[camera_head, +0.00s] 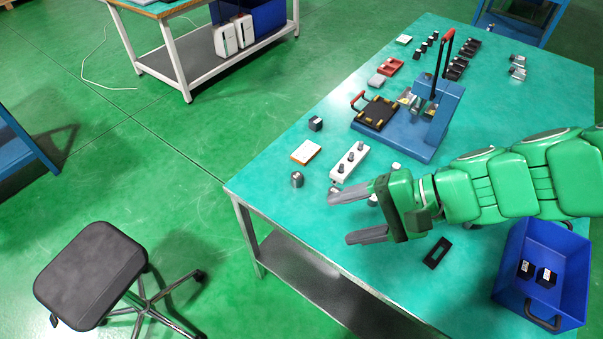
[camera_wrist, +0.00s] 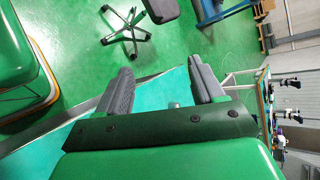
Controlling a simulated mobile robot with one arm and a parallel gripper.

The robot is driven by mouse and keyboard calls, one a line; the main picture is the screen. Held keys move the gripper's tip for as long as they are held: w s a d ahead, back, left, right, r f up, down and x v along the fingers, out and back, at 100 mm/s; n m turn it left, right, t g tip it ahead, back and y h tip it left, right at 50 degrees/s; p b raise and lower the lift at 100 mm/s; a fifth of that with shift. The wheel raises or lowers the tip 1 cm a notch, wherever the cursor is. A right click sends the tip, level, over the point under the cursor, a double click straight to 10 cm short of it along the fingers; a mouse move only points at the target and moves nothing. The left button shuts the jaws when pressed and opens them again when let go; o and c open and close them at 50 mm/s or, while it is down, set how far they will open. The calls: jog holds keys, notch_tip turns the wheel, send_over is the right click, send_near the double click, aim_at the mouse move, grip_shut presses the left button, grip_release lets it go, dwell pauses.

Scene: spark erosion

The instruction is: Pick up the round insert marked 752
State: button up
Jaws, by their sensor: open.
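My gripper (camera_head: 341,218) is open and empty above the near edge of the green table (camera_head: 270,215). It also shows in the wrist view (camera_wrist: 160,84), its two grey fingers spread apart. Another small round piece (camera_head: 335,189) shows just beside the upper finger, partly hidden. A whitish piece (camera_head: 396,166) lies farther back. No marking 752 is legible, so I cannot tell which is the named insert. A small grey piece (camera_wrist: 173,104) shows between the fingers in the wrist view.
A white block with dark knobs (camera_head: 349,162) and an orange-edged white card (camera_head: 306,152) lie near the gripper. A blue press (camera_head: 420,125) stands behind. A black frame (camera_head: 437,253) and a blue bin (camera_head: 545,270) with black blocks are at right. A stool (camera_head: 90,270) stands left.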

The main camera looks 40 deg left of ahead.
jog(key=w+a+r+m+y, duration=0.1)
jog(key=w+a+m+y, duration=0.35)
jog(key=a, duration=0.55)
jog(key=m+t+y, duration=0.2)
jog(key=m+t, duration=0.5)
jog(key=m, duration=0.4)
send_over(300, 180)
jog(key=s+d, duration=0.2)
jog(key=d, duration=0.3)
notch_tip(300, 180, down, 13)
notch_tip(300, 180, down, 13)
jog(key=m+h, duration=0.1)
jog(key=m, duration=0.1)
jog(key=m+t+h, duration=0.1)
jog(key=m, duration=0.2)
jog(key=shift+w+f+h, duration=0.1)
jog(key=shift+w+h, duration=0.05)
jog(key=shift+h, duration=0.2)
jog(key=shift+x, duration=1.2)
jog(key=shift+w+a+f, duration=0.35)
jog(key=shift+a+f, duration=0.05)
jog(key=shift+a, duration=0.25)
jog(key=shift+w+a+f, duration=0.3)
jog(key=shift+a+f, duration=0.1)
jog(key=shift+a, duration=0.2)
jog(key=shift+x, duration=1.1)
jog(key=shift+w, duration=0.1)
grip_shut()
